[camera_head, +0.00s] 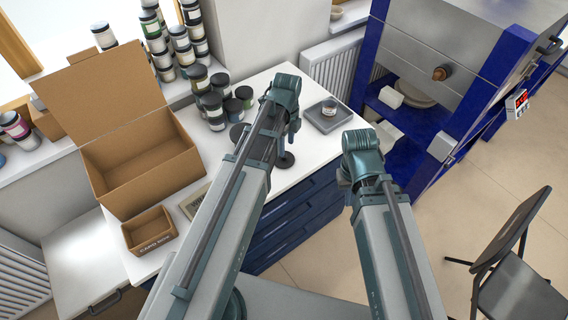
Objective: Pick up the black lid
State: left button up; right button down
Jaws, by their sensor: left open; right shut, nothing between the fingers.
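A flat, dark round piece that looks like the black lid (284,160) lies on the white worktop near its front edge. A similar dark disc (237,132) shows partly behind my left forearm; I cannot tell which one is the lid. My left gripper (291,138) hangs down from its wrist just above the first disc, open, its fingers small and partly hidden. I cannot tell whether it touches the disc. My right arm ends in a teal wrist in front of the worktop, and its fingers are hidden.
A grey tray (345,119) with a small jar (329,107) stands right of my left wrist. Several dark-lidded jars (212,105) stand behind. An open cardboard box (140,165) and a small box (150,230) are at left. A blue-framed kiln (430,65) and a chair (515,280) are at right.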

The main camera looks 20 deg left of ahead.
aim_at(284, 158)
pick_arm(q)
jog(key=shift+s+a+f+b, duration=0.1)
jog(key=shift+a+f+b, duration=0.05)
jog(key=shift+f+b, duration=1.2)
jog(key=shift+a+f+b, duration=0.15)
jog(key=shift+f+b, duration=1.1)
jog(key=shift+f, duration=0.05)
jog(key=shift+r, duration=0.1)
grip_shut()
